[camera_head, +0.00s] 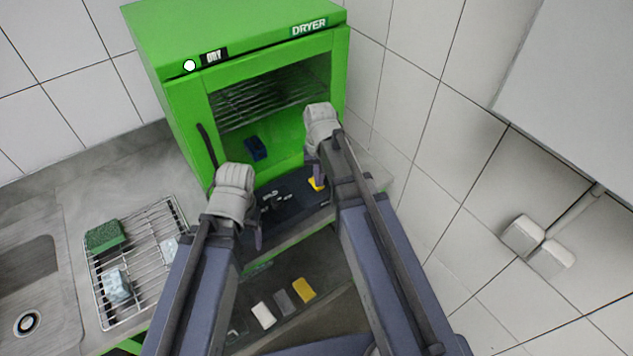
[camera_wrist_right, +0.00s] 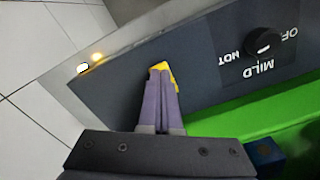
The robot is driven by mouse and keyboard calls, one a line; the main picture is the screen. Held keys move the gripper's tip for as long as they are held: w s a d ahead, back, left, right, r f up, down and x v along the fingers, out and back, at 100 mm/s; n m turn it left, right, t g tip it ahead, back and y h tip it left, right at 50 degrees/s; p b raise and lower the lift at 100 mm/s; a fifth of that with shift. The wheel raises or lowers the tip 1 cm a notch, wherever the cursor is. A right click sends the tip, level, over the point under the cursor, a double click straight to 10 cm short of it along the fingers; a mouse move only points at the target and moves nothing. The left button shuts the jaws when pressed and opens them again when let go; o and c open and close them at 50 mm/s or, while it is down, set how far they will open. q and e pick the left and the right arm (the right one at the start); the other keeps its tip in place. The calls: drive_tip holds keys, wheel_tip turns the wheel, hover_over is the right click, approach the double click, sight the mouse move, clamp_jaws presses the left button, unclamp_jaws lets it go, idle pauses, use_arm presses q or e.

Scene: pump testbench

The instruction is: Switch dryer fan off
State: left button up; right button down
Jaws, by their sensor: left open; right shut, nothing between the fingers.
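The green dryer (camera_head: 240,60) stands at the back with its front open. A dark control panel (camera_head: 285,200) lies in front of it, with small white markings. In the right wrist view the panel (camera_wrist_right: 200,60) carries a black round knob (camera_wrist_right: 263,42) marked OFF, MILD and HOT. A yellow part (camera_wrist_right: 163,68) shows at my right fingertips; it also shows in the head view (camera_head: 317,184). My right gripper (camera_wrist_right: 160,72) is shut and empty, its tips at or just before the yellow part; contact is unclear. My left gripper (camera_head: 236,212) is open, left of the panel.
A wire rack (camera_head: 140,255) with a green sponge (camera_head: 104,235) stands beside the sink (camera_head: 30,290) at left. A blue item (camera_head: 255,149) sits inside the dryer. Several small blocks (camera_head: 263,315) lie on a lower shelf. A tiled wall is close at right.

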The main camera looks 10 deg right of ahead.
use_arm(q)
drive_tip(key=shift+r, duration=0.1)
wheel_tip(320, 180, up, 7)
drive_tip(key=p, duration=0.7)
use_arm(e)
wheel_tip(320, 180, up, 7)
drive_tip(key=shift+s+a+f, duration=0.1)
drive_tip(key=shift+s+a, duration=0.05)
use_arm(q)
wheel_tip(320, 180, down, 4)
drive_tip(key=b, duration=0.4)
use_arm(e)
drive_tip(key=s+a+f+n, duration=0.2)
drive_tip(key=s+a+n, duration=0.1)
drive_tip(key=s+a, duration=0.2)
drive_tip(key=s+a+f+n+h, duration=0.1)
drive_tip(key=s+a+n, duration=0.1)
drive_tip(key=s+a, duration=0.3)
drive_tip(key=s, duration=0.4)
drive_tip(key=shift+f+n, duration=0.4)
drive_tip(key=shift+a, duration=0.1)
